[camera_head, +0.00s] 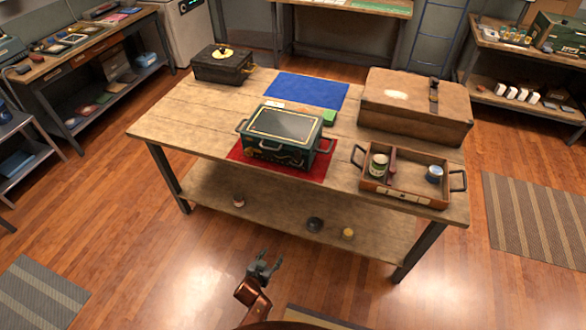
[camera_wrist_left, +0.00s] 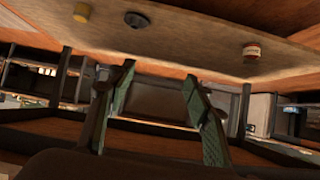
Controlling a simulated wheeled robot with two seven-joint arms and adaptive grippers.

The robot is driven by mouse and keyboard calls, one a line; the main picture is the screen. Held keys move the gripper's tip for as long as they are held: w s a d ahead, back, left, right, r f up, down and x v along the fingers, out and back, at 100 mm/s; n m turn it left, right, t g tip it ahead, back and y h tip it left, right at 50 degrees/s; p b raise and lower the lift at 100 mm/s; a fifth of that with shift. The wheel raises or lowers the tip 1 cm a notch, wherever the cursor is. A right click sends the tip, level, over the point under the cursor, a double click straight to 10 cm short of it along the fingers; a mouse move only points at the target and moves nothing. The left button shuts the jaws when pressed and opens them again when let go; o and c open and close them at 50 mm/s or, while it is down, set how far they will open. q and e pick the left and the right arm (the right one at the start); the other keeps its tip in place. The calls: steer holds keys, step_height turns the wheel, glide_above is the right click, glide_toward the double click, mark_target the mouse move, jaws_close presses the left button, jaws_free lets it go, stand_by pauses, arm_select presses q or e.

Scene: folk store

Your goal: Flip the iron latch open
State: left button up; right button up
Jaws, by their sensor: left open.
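A dark green box (camera_head: 275,143) with a glassy, gold-edged lid and side handles stands on a red mat (camera_head: 233,154) on the wooden table. Dark metal fittings show on its front, too small to tell whether one is the iron latch. A brown case (camera_head: 400,104) at the table's right has a dark strap-like fitting (camera_head: 433,95). A small black chest (camera_head: 223,66) at the back left has a front clasp. My left gripper (camera_head: 265,265) is open and empty, in front of the table and apart from it. In the left wrist view its fingers (camera_wrist_left: 158,85) are spread. My right gripper is out of view.
An open tray (camera_head: 408,198) with cans sits at the table's front right. A blue mat (camera_head: 306,88) lies at the back. A lower shelf (camera_head: 280,210) holds a few small containers. Free wooden floor lies before the table.

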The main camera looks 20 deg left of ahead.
arm_select(q)
steer(key=w+d+r+t, duration=0.1)
steer(key=w+r+t, duration=0.1)
steer(key=w+r, duration=0.5)
steer(key=w+d+r+t, duration=0.1)
steer(key=w+r+t, duration=0.15)
steer(key=r, duration=0.75)
steer(key=t, duration=0.2)
glide_toward(296, 158)
steer(key=shift+n, duration=0.3)
steer(key=w, duration=0.1)
steer(key=w+b, duration=0.1)
steer(key=w, duration=0.1)
steer(key=w+d+f, duration=0.1)
steer(key=w, duration=0.1)
steer(key=shift+w+f+b, duration=0.15)
steer(key=shift+w+b, duration=0.1)
steer(key=shift+b, duration=0.1)
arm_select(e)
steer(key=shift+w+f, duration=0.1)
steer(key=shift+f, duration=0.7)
arm_select(q)
steer(key=shift+c, duration=0.7)
